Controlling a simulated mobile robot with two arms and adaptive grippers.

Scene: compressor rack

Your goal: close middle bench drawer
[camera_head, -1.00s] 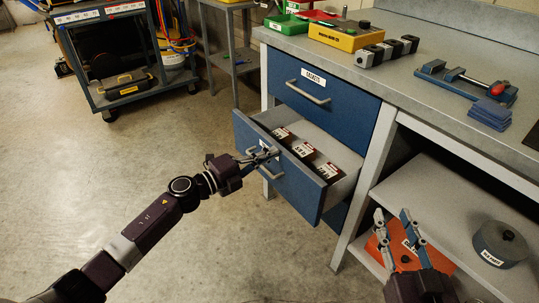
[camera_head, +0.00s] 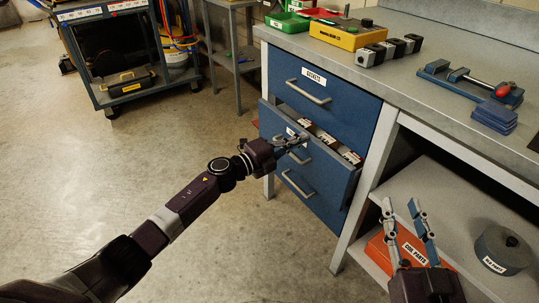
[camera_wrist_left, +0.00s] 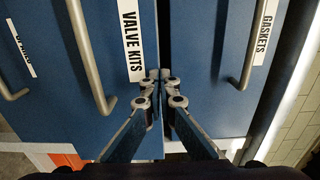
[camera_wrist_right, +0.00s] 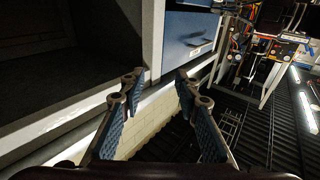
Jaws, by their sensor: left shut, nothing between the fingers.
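The blue middle drawer (camera_head: 330,173) of the bench sticks out a little, with several labelled boxes (camera_head: 326,139) showing in the gap at its top. In the left wrist view its front (camera_wrist_left: 184,30) carries the label VALVE KITS (camera_wrist_left: 131,40) and a bar handle (camera_wrist_left: 88,55). My left gripper (camera_head: 304,139) is shut and empty, its fingertips at the upper part of the drawer front. In the left wrist view the fingertips (camera_wrist_left: 160,77) are beside the label; contact is hard to tell. My right gripper (camera_head: 400,204) is open and empty in front of the lower shelf, also seen in its wrist view (camera_wrist_right: 159,82).
The GASKETS drawer (camera_head: 340,98) above looks shut; another drawer (camera_head: 311,190) is below. An orange box (camera_head: 378,252) and a round grey tin (camera_head: 503,249) are on the shelf. A cart (camera_head: 106,62) stands back left; the floor between is clear.

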